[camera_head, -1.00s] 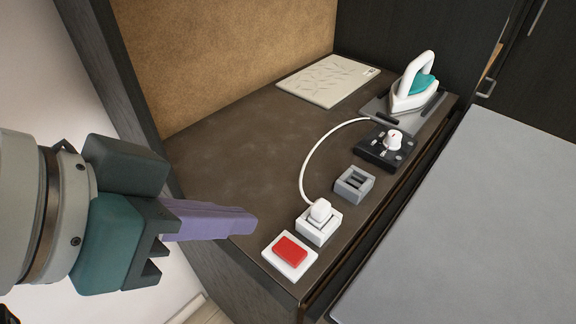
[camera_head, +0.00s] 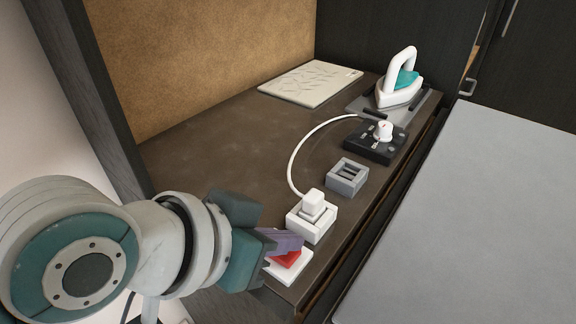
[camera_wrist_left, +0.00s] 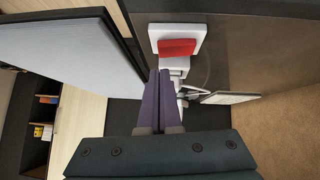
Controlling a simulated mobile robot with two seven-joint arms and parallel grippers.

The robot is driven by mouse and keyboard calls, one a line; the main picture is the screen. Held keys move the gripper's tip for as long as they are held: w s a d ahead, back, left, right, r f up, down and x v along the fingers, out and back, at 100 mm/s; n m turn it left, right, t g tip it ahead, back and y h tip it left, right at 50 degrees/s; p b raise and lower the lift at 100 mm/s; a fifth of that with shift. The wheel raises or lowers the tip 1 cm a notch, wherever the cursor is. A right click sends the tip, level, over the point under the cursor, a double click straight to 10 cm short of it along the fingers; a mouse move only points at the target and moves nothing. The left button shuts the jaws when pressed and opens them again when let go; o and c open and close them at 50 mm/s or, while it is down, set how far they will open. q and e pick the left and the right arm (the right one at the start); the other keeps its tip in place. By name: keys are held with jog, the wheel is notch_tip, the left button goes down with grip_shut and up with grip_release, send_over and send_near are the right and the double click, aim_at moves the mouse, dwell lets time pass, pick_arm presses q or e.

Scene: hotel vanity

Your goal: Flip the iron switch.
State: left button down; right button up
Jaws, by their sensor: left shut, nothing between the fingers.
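A red rocker switch (camera_head: 288,259) on a white square base (camera_head: 291,275) sits at the near end of the dark counter. My left gripper (camera_head: 298,240) is shut and empty, its purple fingers over the far part of the switch and hiding some of it. In the left wrist view the red switch (camera_wrist_left: 178,47) shows just beyond the fingertips (camera_wrist_left: 163,76); I cannot tell whether they touch it. The iron (camera_head: 400,82), white and teal, stands on a grey rest at the far end. My right gripper is not in view.
A white plug in a socket (camera_head: 312,213) stands just beyond the switch, its white cord curving to a black box with a white knob (camera_head: 376,141). A grey socket block (camera_head: 347,175) sits between. A pale patterned board (camera_head: 310,84) lies at the back. The counter's left middle is clear.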

pick_arm(q)
jog(key=shift+s+f, duration=0.1)
jog(key=shift+f, duration=0.7)
jog(key=shift+f, duration=0.1)
